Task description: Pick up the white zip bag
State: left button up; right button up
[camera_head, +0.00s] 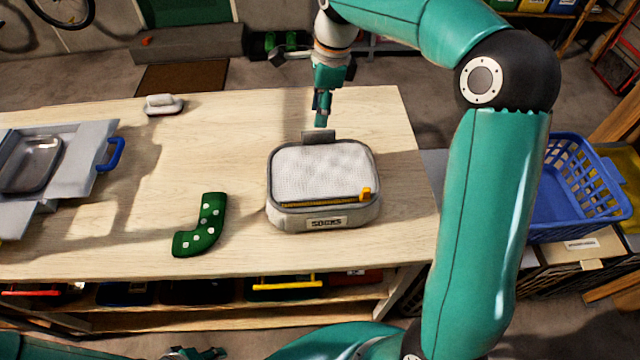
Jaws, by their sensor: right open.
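The white zip bag (322,172) sits on the wooden table, with a mesh top, grey trim, a yellow zip with an orange pull and a label reading "SOCKS". A dark grey tab (318,137) stands up at its far edge. My right gripper (321,122) is open and points down just above and behind that tab, with nothing visible between its fingers. Whether it touches the tab cannot be told.
A green sock with white dots (203,228) lies left of the bag. A scrubbing brush (163,104) lies at the back left. A blue basket (580,190) is right of the table (240,130).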

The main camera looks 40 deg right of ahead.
aim_at(318, 131)
jog(key=f, duration=0.5)
jog(key=shift+s+a+p, duration=0.2)
jog(key=shift+a+p, duration=0.1)
jog(key=shift+a, duration=0.05)
jog(key=shift+w+a+f, duration=0.1)
jog(key=shift+f, duration=0.5)
grip_shut()
jog(key=shift+r, duration=0.1)
